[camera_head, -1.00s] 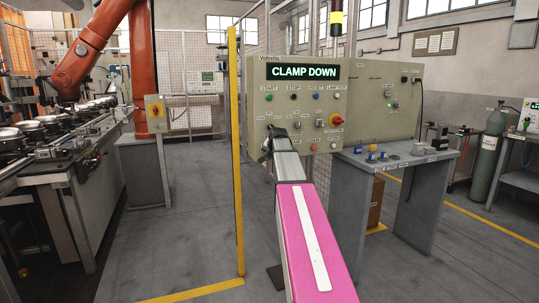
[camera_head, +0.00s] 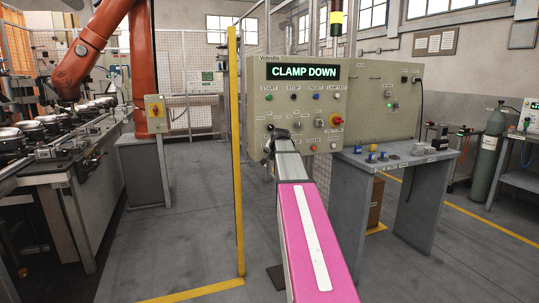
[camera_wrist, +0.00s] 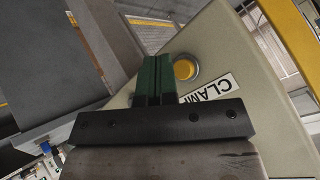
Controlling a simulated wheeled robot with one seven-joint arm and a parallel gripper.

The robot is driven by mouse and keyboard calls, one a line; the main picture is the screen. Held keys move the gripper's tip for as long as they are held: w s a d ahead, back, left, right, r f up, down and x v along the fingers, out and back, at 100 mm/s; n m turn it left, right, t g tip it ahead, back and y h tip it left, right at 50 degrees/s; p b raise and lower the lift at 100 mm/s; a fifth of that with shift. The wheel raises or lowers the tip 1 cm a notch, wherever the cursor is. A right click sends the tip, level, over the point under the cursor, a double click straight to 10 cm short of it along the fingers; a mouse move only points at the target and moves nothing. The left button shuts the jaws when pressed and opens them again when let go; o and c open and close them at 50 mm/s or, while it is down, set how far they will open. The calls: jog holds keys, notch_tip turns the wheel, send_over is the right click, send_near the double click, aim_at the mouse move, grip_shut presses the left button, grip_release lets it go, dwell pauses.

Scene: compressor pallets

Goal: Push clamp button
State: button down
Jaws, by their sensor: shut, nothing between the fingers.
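The clamp button is a round yellow button (camera_wrist: 185,68) in a pale ring on the beige panel in the wrist view. A white label (camera_wrist: 211,87) beside it reads "CLAM", with the rest cut off by my gripper. My gripper (camera_wrist: 157,60) has dark green fingers pressed together and empty. In the wrist view, the fingertips appear just left of the button; whether they touch the panel cannot be told. In the head view, my gripper (camera_head: 267,156) is at the lower left of the control panel (camera_head: 262,102), and the yellow button is not discernible there. The panel display (camera_head: 303,72) reads "CLAMP DOWN".
A red emergency knob (camera_head: 336,119) and several other buttons sit on the panel right of my gripper. A grey table (camera_head: 400,160) with small parts stands to the right.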

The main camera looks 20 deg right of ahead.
jog(key=s, duration=0.5)
jog(key=shift+s, duration=0.2)
dwell(0.7)
jog(key=s+a+f+n+g, duration=0.2)
jog(key=s+a+f+g, duration=0.1)
jog(key=s+a+f, duration=0.4)
jog(key=s+a+f+n+g, duration=0.3)
jog(key=s+a+f, duration=0.5)
jog(key=s+f, duration=0.5)
jog(key=s+a+f+n+g, duration=0.2)
jog(key=s+a+f, duration=0.6)
jog(key=f, duration=0.7)
jog(key=s+n, duration=0.1)
jog(key=s, duration=0.1)
jog(key=shift+s+f+g+y, duration=0.2)
jog(key=shift+s+g+y, duration=0.1)
jog(key=shift+s+g, duration=0.1)
